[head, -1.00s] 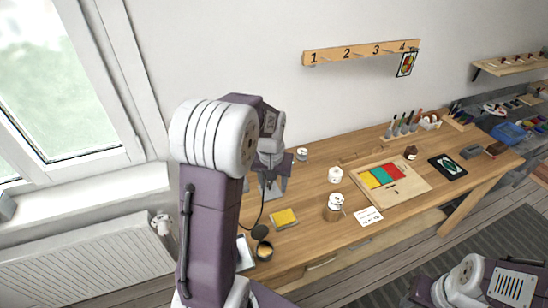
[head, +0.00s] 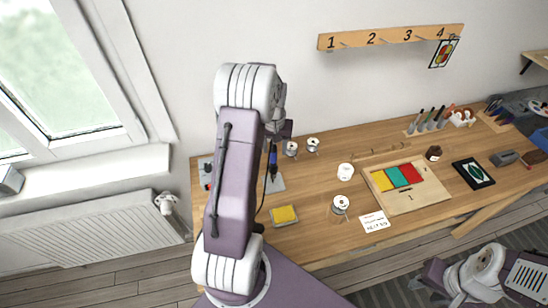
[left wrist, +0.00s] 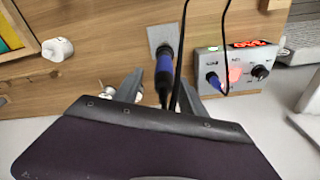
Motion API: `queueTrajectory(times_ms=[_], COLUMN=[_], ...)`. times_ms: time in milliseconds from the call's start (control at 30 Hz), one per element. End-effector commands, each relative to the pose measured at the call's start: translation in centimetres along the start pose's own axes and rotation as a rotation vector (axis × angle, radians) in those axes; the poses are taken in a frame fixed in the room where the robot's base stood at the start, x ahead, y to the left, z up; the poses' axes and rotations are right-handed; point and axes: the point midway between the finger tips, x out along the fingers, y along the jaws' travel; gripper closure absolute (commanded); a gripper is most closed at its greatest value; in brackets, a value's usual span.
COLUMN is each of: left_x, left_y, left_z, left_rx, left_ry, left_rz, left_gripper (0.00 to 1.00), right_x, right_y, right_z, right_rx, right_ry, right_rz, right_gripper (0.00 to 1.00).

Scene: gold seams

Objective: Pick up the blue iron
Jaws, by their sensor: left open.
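The blue iron (head: 272,161) has a blue grip and a black cord, and stands over a grey metal plate near the back left of the wooden table. In the left wrist view the iron (left wrist: 163,75) shows between the two grey fingers of my left gripper (left wrist: 159,84). The fingers are open, with a gap visible on each side of the iron. In the head view my left gripper (head: 280,128) is just above the iron and partly hidden by my arm. My right gripper is out of view; only my right arm shows at lower right.
A grey control box (left wrist: 240,68) with red lit digits and a blue plug stands beside the iron. Two spools (head: 312,144) stand to its right. A yellow sponge (head: 284,214) lies in front. A board with coloured panels (head: 415,191) is farther right.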

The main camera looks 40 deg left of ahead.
Motion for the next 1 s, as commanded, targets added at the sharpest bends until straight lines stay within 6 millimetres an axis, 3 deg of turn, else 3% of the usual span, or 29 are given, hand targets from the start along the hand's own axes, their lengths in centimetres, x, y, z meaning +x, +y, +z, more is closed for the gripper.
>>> queueTrajectory(times_ms=[200, 467, 667, 1000], left_x=[3.5, 4.2, 4.2, 3.9], left_y=[-0.3, -0.3, -0.3, -0.3], left_z=[0.7, 0.6, 0.6, 0.5], left_rx=[0.000, 0.000, 0.000, 0.000], left_ry=[-0.005, -0.001, -0.001, 0.000], left_rz=[0.000, 0.000, 0.000, 0.000], left_gripper=[0.52, 0.52, 1.00, 1.00], right_x=[-1.3, -1.2, -1.2, -1.2], right_y=[0.0, 0.0, 0.0, 0.0], right_z=[-0.1, -0.1, -0.1, -0.1], right_rx=[0.000, 0.000, 0.000, 0.000], right_ry=[0.001, 0.000, 0.000, 0.000], right_rz=[0.000, 0.000, 0.000, 0.000], right_gripper=[0.61, 0.61, 0.61, 0.61])
